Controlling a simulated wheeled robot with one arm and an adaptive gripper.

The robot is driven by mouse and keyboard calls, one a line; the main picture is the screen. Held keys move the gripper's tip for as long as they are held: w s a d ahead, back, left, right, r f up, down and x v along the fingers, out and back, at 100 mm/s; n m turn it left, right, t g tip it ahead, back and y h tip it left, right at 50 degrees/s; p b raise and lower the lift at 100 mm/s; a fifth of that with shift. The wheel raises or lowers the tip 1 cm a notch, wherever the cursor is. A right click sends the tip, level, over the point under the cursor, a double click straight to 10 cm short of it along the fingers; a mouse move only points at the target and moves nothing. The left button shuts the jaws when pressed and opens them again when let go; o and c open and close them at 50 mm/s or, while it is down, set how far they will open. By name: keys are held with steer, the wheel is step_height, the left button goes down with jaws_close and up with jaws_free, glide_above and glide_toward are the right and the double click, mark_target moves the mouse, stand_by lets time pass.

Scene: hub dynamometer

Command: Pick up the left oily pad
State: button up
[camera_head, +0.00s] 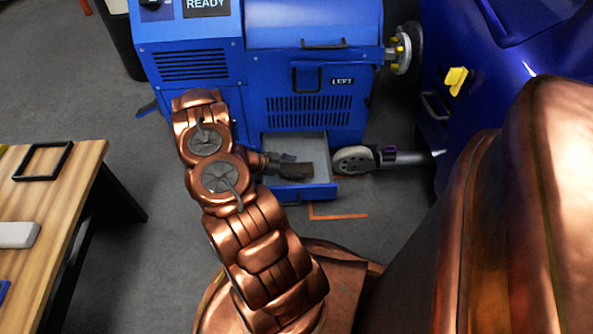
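A dark brown block-like thing (297,171), which looks like the left oily pad, is in the open grey tray (318,154) at the foot of the blue unit (309,74) marked LEFT. My gripper (283,162) reaches into the tray from the left, with its dark fingers right at the pad. The pad and fingers are small and dark and overlap in the picture. I cannot tell whether the fingers are closed on the pad, or whether the pad rests on the tray floor.
A hub with a wheel (404,50) sticks out of the blue unit's right side. A roller on an arm (357,159) lies close to the tray's right. A blue car body (500,40) is at right. A wooden table (45,185) stands at left, with grey floor between.

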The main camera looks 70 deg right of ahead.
steer(key=c, duration=0.8)
steer(key=shift+r, duration=0.1)
steer(key=shift+c, duration=0.2)
